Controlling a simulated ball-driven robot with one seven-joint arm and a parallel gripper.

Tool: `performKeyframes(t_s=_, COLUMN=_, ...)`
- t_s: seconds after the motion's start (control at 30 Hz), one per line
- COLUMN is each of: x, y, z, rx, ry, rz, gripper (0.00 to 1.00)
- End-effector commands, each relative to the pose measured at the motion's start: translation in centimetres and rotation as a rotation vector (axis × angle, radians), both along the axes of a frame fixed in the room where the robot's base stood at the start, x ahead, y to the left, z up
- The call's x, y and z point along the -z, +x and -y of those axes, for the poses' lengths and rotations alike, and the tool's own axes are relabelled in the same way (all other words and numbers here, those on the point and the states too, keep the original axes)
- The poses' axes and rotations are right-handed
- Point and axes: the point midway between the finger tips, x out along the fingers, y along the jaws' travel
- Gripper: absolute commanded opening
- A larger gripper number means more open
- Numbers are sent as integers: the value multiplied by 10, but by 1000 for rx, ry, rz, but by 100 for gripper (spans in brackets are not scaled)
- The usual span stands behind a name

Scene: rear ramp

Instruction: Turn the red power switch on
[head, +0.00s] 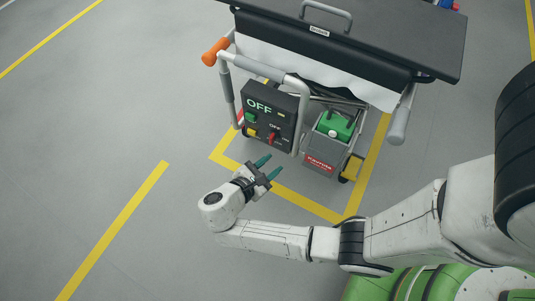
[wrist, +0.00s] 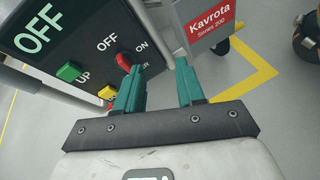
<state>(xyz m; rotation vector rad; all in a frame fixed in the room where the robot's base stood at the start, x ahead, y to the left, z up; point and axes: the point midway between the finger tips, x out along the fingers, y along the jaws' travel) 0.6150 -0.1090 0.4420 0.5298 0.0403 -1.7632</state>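The red power switch (head: 272,138) is on the front of a black control box (head: 283,115) hung on a cart. In the wrist view the red switch (wrist: 124,62) sits between the labels OFF and ON, its tip toward OFF. A display on the box reads OFF. My gripper (head: 268,166) is in front of the box, below and apart from the switch in the picture. In the wrist view its two green fingers (wrist: 160,82) stand apart with nothing between them. The left finger appears just below the switch; contact is not visible.
A grey case labelled Kavrota (head: 319,163) is to the right. The cart's grey frame and orange-ended handle (head: 215,51) surround the box. Open floor lies to the left.

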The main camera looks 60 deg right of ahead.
Motion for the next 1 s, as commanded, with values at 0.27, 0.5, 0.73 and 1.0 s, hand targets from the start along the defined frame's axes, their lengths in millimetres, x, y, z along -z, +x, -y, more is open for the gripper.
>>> performKeyframes(t_s=0.27, x=47, y=41, z=-22, rx=-215, ry=-290, rz=-244, gripper=38)
performKeyframes(t_s=0.5, x=49, y=50, z=-22, rx=-258, ry=-360, rz=-299, gripper=38)
performKeyframes(t_s=0.73, x=50, y=50, z=13, rx=-253, ry=-357, rz=-299, gripper=38)
performKeyframes(t_s=1.0, x=50, y=52, z=59, rx=-255, ry=-357, rz=-298, gripper=38)
